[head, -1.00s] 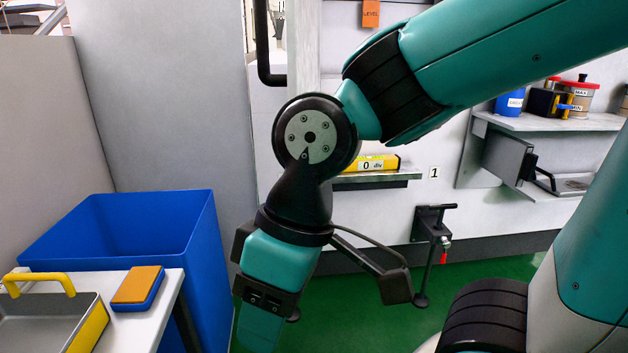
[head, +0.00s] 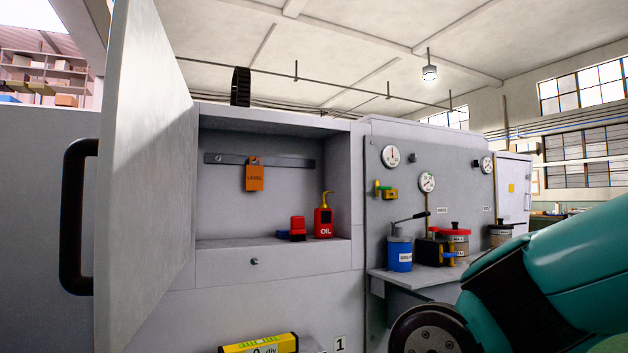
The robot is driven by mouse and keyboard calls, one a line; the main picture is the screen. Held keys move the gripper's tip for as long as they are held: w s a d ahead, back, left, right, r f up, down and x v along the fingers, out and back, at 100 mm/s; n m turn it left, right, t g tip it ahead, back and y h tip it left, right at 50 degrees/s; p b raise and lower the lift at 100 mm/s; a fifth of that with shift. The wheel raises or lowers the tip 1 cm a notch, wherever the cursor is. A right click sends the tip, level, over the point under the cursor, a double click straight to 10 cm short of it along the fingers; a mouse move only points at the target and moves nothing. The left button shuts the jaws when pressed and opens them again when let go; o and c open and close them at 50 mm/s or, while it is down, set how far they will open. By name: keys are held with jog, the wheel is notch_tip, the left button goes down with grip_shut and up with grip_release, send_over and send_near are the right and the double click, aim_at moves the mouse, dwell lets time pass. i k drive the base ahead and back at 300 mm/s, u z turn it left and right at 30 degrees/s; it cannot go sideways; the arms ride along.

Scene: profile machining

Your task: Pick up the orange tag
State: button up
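The orange tag (head: 254,177) hangs from a dark rail (head: 222,159) on the back wall of an open cabinet recess in the head view. It has a hole or loop at its top and dark lettering that looks like "LEVEL". Only part of my arm shows, at the lower right. My gripper is out of view, so its opening cannot be seen. Nothing covers the tag.
The cabinet door (head: 147,160) stands open at left with a black handle (head: 76,216). A red oil can (head: 323,220) and a red block (head: 297,229) stand on the recess floor below the tag. A yellow level (head: 262,345) lies lower. A shelf at right holds a blue can (head: 399,252).

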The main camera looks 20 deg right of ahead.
aim_at(254, 174)
jog(key=u, duration=0.45)
jog(key=k, duration=1.3)
jog(key=z, duration=0.1)
jog(key=i, duration=0.55)
jog(key=z, duration=1.1)
jog(key=i, duration=1.45)
jog(key=u, duration=1.1)
jog(key=i, duration=0.7)
jog(key=u, duration=0.8)
